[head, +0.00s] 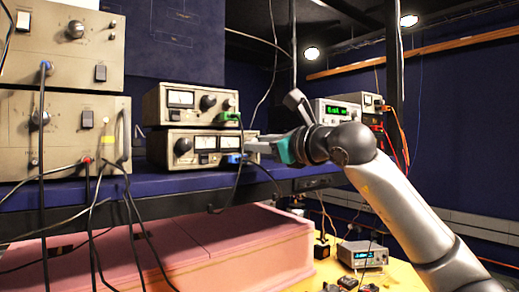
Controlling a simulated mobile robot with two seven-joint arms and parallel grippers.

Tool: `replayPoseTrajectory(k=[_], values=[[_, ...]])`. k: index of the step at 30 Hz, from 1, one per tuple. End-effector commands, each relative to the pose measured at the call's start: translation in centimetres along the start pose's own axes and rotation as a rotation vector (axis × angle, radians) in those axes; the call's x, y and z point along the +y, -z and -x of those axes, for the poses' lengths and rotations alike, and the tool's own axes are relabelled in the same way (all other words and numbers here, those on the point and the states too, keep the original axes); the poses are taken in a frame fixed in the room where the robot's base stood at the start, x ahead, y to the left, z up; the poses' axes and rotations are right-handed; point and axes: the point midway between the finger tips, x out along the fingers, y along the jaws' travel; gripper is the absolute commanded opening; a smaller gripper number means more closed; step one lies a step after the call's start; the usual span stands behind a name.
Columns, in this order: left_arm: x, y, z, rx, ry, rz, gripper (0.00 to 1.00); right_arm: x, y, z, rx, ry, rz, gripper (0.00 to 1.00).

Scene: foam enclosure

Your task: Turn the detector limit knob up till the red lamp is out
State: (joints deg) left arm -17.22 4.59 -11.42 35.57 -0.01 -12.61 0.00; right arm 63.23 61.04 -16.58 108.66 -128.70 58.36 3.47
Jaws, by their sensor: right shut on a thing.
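My right gripper (250,146) reaches in from the right to the right end of the lower metered box (160,149) on the shelf. It is shut on a small part at that panel, likely a knob, which its fingers hide. The lower box has a large dark knob (183,146) at its left and meters (206,142) in the middle. I cannot make out a lit red lamp or the detector limit label. My left gripper is not in view.
Another metered box (158,105) with a green plug (228,117) sits on top. Larger instruments (60,130) with hanging black cables stand at left. A black cable hangs from a blue plug (236,158) just below my gripper. The blue shelf edge (200,185) lies beneath.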

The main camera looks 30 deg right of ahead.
Motion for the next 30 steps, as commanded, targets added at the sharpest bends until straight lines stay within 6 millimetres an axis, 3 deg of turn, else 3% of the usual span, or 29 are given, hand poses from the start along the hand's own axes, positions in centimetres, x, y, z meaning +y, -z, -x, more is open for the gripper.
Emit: replayPoseTrajectory(k=[5, 17, 18, 20, 30], values=[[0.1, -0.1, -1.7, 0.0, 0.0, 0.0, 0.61, 0.1, 0.2, 0.0, -0.008, 0.001, -0.15, 0.0], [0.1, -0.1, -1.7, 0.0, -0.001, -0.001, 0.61, 0.0, 0.0, 0.0, -0.005, 0.002, -0.199, 0.0], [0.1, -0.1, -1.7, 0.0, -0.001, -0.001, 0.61, 0.0, 0.0, 0.0, -0.005, 0.002, -0.199, 0.36], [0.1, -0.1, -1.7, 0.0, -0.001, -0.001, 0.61, 0.0, 0.0, 0.0, -0.005, 0.002, -0.198, 0.42], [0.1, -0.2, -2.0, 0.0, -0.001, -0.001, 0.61, -0.1, 0.1, 0.4, -0.006, 0.003, -0.196, 0.44]])
